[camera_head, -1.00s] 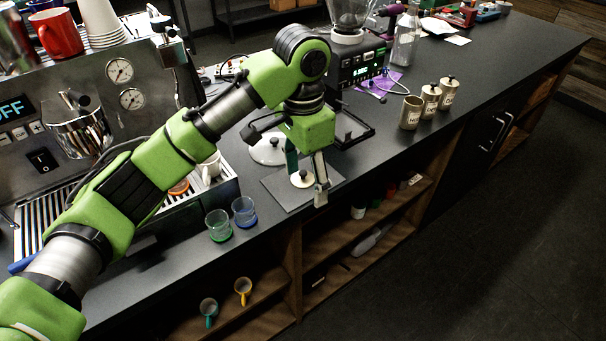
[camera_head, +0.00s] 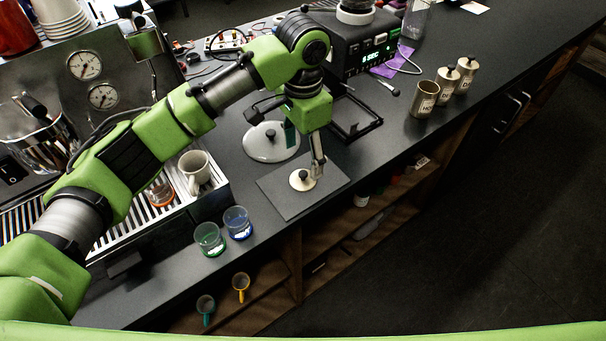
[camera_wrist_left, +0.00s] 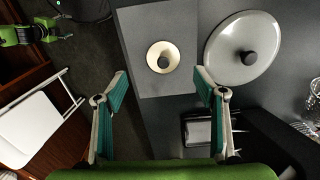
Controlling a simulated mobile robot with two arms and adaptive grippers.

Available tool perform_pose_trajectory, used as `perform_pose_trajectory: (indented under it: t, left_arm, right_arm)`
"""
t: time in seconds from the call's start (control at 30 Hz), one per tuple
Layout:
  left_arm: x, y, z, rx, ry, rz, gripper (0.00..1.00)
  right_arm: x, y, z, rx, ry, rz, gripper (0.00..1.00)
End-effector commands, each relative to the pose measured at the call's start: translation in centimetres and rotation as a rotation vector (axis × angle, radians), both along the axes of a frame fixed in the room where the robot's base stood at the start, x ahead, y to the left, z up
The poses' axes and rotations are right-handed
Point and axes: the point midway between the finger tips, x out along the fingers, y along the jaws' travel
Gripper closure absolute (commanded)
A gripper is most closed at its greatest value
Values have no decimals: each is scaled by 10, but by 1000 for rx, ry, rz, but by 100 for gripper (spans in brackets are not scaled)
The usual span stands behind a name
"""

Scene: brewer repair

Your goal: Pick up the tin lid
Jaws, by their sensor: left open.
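The tin lid (camera_head: 302,181) is a small cream disc with a black knob. It lies on a grey mat (camera_head: 292,208) on the dark counter, and also shows in the left wrist view (camera_wrist_left: 163,56). My left gripper (camera_head: 305,154) is open and empty above the lid. In the left wrist view its fingers (camera_wrist_left: 161,88) are spread wide, with the lid ahead, near the middle of the gap. One tin (camera_head: 423,100) stands open at the back right, beside two lidded tins (camera_head: 446,84) (camera_head: 467,72).
A large pale lid (camera_head: 271,143) and a black frame (camera_head: 357,128) lie behind the mat. A blue cup (camera_head: 237,223) and a green cup (camera_head: 209,239) stand left. A white mug (camera_head: 195,170) is on the drip tray. A green-and-black arm part (camera_wrist_left: 30,34) shows in the wrist view.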

Motion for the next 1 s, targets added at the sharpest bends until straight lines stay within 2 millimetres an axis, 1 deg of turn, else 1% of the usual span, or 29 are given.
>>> perform_pose_trajectory:
  t: [0.1, 0.23, 0.33, 0.47, 0.5, 0.6, 0.7, 0.87, 0.9, 0.93, 0.97, 1.0]
  left_arm:
    - [0, 1, -15, 2, 1, 2, 36]
    - [1, 1, -22, 1, 0, 2, 36]
    - [1, 1, -31, 3, 2, 3, 36]
    - [2, 2, -50, 2, 2, 2, 36]
    - [2, 2, -58, 3, 2, 2, 36]
    - [2, 2, -69, 1, 1, 2, 36]
    - [3, 2, -73, 1, -1, 1, 36]
    - [3, 1, -74, 1, -2, 1, 36]
    - [3, 1, -74, 1, -1, 1, 41]
    - [3, 1, -74, 1, -1, 1, 49]
    - [3, 1, -74, 1, -1, 1, 57]
    - [3, 1, -73, 0, -1, 1, 67]
  right_arm:
    - [0, 0, 4, 0, -1, 0, 44]
    - [1, 0, 5, 0, -1, 0, 44]
    - [1, 0, 12, 0, -2, 0, 44]
    - [1, 0, 23, 0, -1, 0, 44]
    - [1, 0, 22, 0, -1, 0, 44]
    - [1, 0, 24, 0, -1, 0, 44]
    - [1, 0, 24, 0, -1, 0, 44]
    - [1, 0, 24, 0, -1, 0, 44]
    - [1, 0, 24, 0, -1, 0, 44]
    - [1, 0, 24, 0, -1, 0, 44]
    - [1, 0, 24, 0, -1, 0, 44]
    - [1, 0, 24, 0, -1, 0, 44]
